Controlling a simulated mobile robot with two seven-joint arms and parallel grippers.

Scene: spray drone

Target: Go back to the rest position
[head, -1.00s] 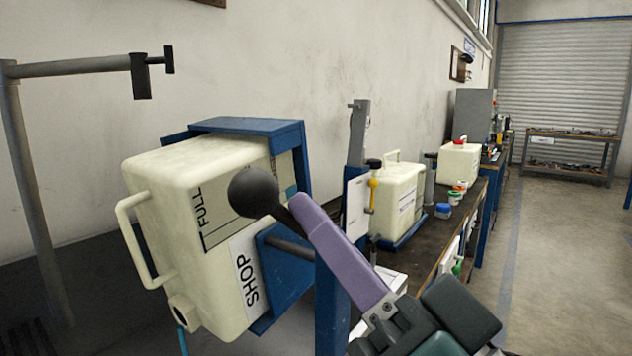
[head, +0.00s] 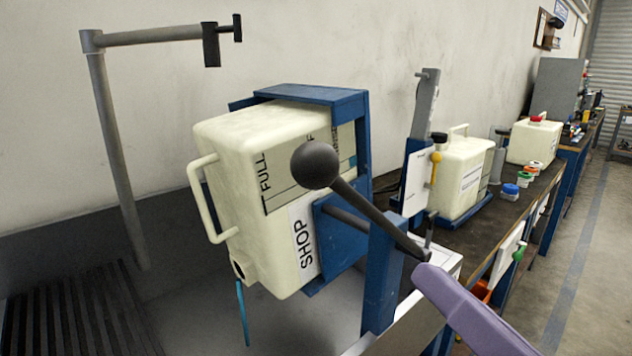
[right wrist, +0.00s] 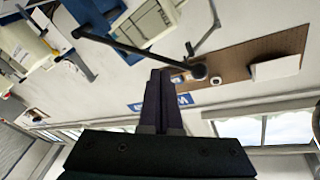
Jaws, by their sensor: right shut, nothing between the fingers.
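My right gripper (head: 424,272) shows as a purple finger at the lower right of the head view. In the right wrist view its dark fingers (right wrist: 160,76) are together and hold nothing. A black ball knob (head: 315,165) on a dark lever is in front of the tilted cream jug (head: 225,135). The finger tip appears close to the lever's lower end in the picture; I cannot tell whether they touch. In the right wrist view the knob (right wrist: 198,72) is just right of the fingertips. My left gripper is not in view.
A blue frame (head: 340,97) holds the jug, labelled SHOP. A grey pole with an arm (head: 150,36) stands at left. A dark bench (head: 515,208) at right carries another cream jug (head: 462,170) and small lidded pots. The floor (head: 590,290) at far right looks clear.

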